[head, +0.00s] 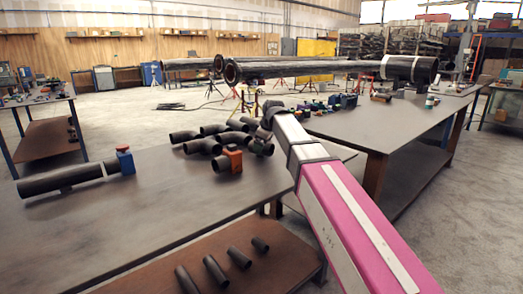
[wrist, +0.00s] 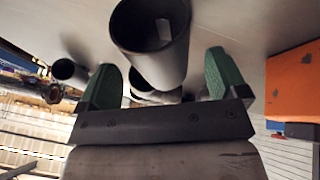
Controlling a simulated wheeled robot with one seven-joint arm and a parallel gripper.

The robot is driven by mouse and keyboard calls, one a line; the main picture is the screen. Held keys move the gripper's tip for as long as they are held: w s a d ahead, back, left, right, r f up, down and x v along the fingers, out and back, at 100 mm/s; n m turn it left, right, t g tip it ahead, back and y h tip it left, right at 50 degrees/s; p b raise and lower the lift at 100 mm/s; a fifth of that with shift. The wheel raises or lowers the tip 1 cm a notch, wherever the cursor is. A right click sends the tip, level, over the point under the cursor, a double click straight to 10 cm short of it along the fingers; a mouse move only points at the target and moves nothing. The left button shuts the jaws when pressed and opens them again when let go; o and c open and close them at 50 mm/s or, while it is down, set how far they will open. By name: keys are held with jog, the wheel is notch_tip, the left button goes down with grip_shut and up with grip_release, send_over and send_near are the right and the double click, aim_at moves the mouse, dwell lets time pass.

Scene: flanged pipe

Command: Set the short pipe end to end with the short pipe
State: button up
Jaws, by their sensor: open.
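In the wrist view my gripper (wrist: 160,75) is open, with one green finger on each side of a dark hollow pipe (wrist: 150,35). The pipe's round open end faces the camera. I cannot tell whether the fingers touch it. In the head view the pink arm reaches over the table's right part, and the gripper is mostly hidden among the dark pipe pieces. A straight dark pipe (head: 62,181) lies at the table's left, with a pale band near its right end and a red and blue block (head: 125,161) there. Which pieces are the short pipes is unclear.
Several bent dark pipes (head: 205,146) lie in the middle of the near table (head: 120,220), beside an orange-red block (head: 232,159). Short tubes (head: 215,271) lie on the lower shelf. A second table (head: 350,128) at right carries fittings and large pipes. The near table's front is clear.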

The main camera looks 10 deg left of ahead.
jog(key=x, duration=0.3)
jog(key=shift+f, duration=0.1)
jog(key=c, duration=1.3)
